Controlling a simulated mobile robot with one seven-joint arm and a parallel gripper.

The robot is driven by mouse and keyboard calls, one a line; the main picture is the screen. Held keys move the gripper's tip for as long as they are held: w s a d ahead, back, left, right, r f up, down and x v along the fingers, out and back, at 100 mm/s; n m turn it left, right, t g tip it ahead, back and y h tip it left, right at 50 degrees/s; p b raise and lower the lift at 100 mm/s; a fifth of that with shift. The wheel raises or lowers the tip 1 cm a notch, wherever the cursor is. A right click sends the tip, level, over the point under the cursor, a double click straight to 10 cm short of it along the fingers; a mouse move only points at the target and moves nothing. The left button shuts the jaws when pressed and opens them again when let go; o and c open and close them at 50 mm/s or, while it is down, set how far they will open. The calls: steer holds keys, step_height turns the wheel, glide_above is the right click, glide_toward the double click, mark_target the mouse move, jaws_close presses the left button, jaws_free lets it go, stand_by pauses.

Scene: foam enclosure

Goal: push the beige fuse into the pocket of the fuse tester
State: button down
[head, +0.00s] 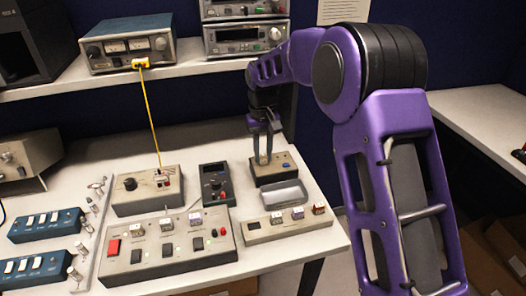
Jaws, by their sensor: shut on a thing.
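The fuse tester appears to be the dark, low box with a tan top (283,170) at the back right of the bench. My gripper (263,157) points down over the left part of this box. Its two fingers are shut on a small beige piece, the beige fuse (263,159), which shows between the fingertips. The fuse looks upright, with its lower end at or just above the top of the tester. The pocket is hidden by the fingers and the fuse. I cannot tell whether the fuse has entered it.
A shallow grey tray (272,195) lies just in front of the tester. A dark handheld meter (216,183) stands to its left. A box with small cubes (255,231) and a grey switch panel (140,261) are nearer. A yellow cable (151,110) hangs from the shelf.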

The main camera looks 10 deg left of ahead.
mark_target(263, 154)
steer(key=shift+f, duration=0.55)
steer(key=c, duration=0.6)
jaws_free()
steer(key=shift+r, duration=0.1)
step_height(263, 154, up, 17)
steer(key=p, duration=0.1)
steer(key=shift+r+p, duration=0.2)
steer(key=shift+p, duration=0.2)
